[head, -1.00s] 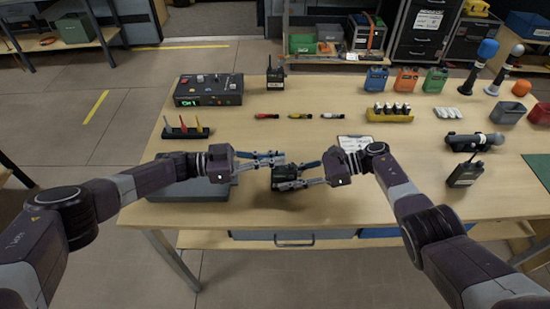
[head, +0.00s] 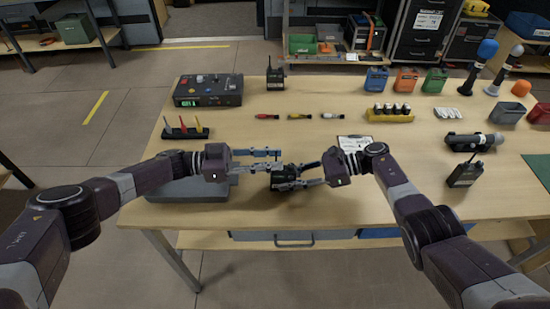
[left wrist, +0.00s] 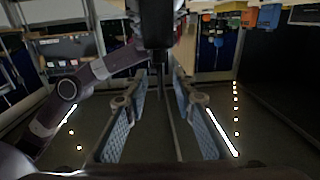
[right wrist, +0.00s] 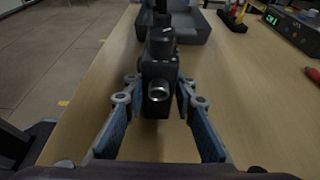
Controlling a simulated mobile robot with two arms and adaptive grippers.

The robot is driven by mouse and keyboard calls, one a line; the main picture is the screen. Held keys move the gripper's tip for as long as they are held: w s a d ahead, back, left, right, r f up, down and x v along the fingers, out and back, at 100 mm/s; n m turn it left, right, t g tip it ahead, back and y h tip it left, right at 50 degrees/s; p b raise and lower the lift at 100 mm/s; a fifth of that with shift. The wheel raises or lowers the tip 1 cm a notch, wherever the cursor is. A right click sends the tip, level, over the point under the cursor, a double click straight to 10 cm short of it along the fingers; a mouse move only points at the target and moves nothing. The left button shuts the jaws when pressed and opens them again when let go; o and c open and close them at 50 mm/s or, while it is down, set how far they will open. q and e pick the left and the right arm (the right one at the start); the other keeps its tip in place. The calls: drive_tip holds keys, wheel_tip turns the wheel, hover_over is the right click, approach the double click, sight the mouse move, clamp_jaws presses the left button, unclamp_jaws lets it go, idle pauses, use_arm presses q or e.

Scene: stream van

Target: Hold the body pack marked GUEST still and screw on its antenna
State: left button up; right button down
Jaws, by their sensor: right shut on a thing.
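A small dark body pack (head: 284,173) is held just above the front of the table. My right gripper (head: 279,179) is shut on it. In the right wrist view the pack (right wrist: 152,72) sits between the fingers, with a silver round fitting facing the camera. My left gripper (head: 279,160) is open beside the pack, its fingers apart. In the left wrist view a dark block (left wrist: 157,25) is ahead of the open fingers, and a thin dark rod (left wrist: 161,80), perhaps the antenna, runs between them without visible contact. I cannot read the GUEST mark.
Other radios with antennas stand at the back (head: 275,78) and at the right (head: 464,173). A control box (head: 208,90), a white labelled card (head: 355,142) and a battery tray (head: 390,115) are farther back. The table's middle is mostly clear.

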use_arm(q)
drive_tip(key=a, duration=1.1)
drive_tip(key=shift+s, duration=0.35)
drive_tip(key=shift+d, duration=0.1)
use_arm(e)
drive_tip(key=c, duration=1.5)
unclamp_jaws()
drive_tip(key=shift+d, duration=0.15)
